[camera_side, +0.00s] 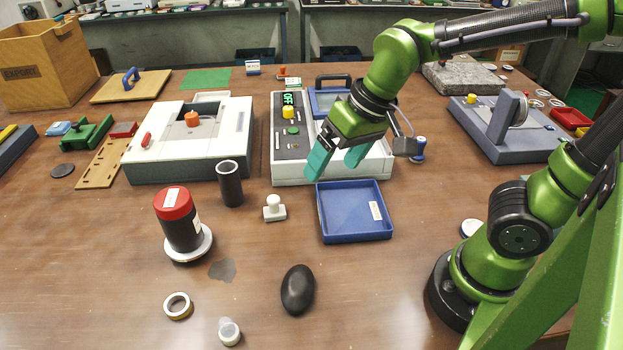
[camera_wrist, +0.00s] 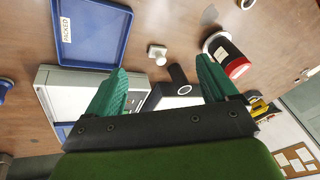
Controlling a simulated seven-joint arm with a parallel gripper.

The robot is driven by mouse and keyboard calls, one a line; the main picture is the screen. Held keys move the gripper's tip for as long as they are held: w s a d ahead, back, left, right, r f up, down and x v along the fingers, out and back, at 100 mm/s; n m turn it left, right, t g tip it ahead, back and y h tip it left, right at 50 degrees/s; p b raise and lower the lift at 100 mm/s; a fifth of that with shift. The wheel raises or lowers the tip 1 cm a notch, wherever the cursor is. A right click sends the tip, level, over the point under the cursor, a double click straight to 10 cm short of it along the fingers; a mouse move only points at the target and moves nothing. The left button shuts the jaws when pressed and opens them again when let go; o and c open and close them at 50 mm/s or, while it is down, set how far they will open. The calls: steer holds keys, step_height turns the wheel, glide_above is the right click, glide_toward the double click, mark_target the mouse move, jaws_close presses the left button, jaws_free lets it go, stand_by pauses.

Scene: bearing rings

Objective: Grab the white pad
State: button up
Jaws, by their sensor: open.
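A small white pad (camera_side: 274,208) with a round knob on a square base stands upright on the brown table, left of the blue tray. It also shows in the wrist view (camera_wrist: 157,54), near the top middle and between the lines of my two fingers. My gripper (camera_side: 337,158) has green fingers. It is open and empty, above the front of the grey-and-white device with the OFF display. It is up and to the right of the pad and apart from it.
A blue tray (camera_side: 355,238) labelled PACKED in the wrist view lies right of the pad. A dark hollow cylinder (camera_side: 230,184) stands to its left, with a red-capped black container (camera_side: 178,220) farther left. A black egg-shaped object (camera_side: 298,289) lies in front. Bare table surrounds the pad.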

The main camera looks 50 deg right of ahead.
mark_target(273, 201)
steer(key=w+a+f+m+g+h, duration=0.1)
steer(key=w+a+f+m+h, duration=0.25)
steer(key=w, duration=0.25)
steer(key=w+a+f+m+h, duration=0.2)
steer(key=w+m, duration=0.2)
steer(key=w, duration=0.2)
steer(key=shift+y, duration=0.25)
steer(key=x, duration=1)
steer(key=shift+d+f, duration=0.3)
steer(key=shift+f, duration=0.05)
steer(key=shift+d+x, duration=0.1)
steer(key=shift+x, duration=1.2)
steer(key=shift+d+x, duration=0.15)
steer(key=shift+x, duration=1.15)
steer(key=shift+r, duration=0.1)
steer(key=c, duration=1.2)
steer(key=shift+r, duration=0.1)
